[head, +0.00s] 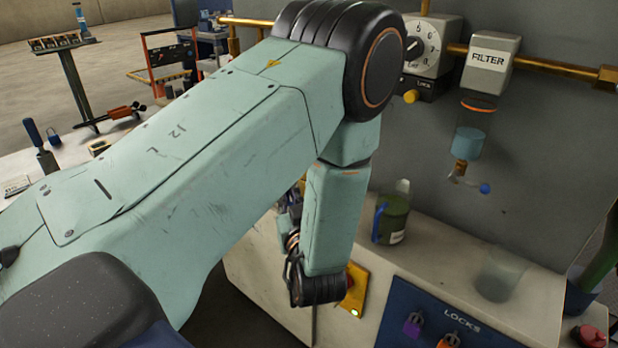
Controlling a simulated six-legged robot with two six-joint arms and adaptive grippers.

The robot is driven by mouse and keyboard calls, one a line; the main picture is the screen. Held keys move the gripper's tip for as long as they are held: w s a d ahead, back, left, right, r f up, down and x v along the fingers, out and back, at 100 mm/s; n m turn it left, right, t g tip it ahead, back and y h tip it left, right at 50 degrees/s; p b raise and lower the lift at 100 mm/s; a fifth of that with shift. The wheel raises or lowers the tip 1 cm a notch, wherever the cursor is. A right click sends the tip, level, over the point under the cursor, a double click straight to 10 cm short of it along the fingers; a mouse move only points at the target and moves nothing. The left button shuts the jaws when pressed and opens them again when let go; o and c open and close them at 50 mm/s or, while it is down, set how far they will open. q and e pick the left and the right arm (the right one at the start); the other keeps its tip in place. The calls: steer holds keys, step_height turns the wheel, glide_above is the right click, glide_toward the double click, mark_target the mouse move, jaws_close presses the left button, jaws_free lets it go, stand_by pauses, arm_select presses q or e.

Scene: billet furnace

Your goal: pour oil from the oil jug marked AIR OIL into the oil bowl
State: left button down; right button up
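A green jug (391,222) with a clear upper part, a blue handle and a white label stands upright on the pale bench below the grey panel. The label is too small to read. A clear, empty-looking cup (499,274) stands on the bench to its right; I cannot tell for sure that it is the oil bowl. My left arm crosses the head view and bends down left of the jug. Its gripper is mostly hidden behind the arm, apart from the jug; its fingers cannot be made out. My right gripper is not in view.
A FILTER unit (488,62) with a blue bowl (469,143) hangs on a brass pipe above the bench. A dial (430,45) is to its left. A blue LOCKS panel (445,305) is on the bench front, beside a red button on yellow (353,290). Bench top between jug and cup is clear.

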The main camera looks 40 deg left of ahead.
arm_select(q)
steer(key=s, duration=0.9)
steer(key=w+d+r+g+p, duration=0.1)
steer(key=w+r+p, duration=0.45)
steer(key=r, duration=0.85)
steer(key=w+r+y+p, duration=0.1)
steer(key=w+r+p, duration=0.5)
steer(key=r, duration=0.8)
steer(key=w+d+r+g+p, duration=0.1)
steer(key=w+r+p, duration=0.3)
steer(key=r+p, duration=0.7)
steer(key=shift+w+d+f+m+g+h+b, duration=0.15)
steer(key=shift+w+f+m+h+b, duration=0.15)
steer(key=shift+f+m+b, duration=0.25)
steer(key=shift+w+d+f+m+g+h+b, duration=0.1)
steer(key=shift+w+f+m+g+h+b, duration=0.2)
steer(key=shift+f+b, duration=0.4)
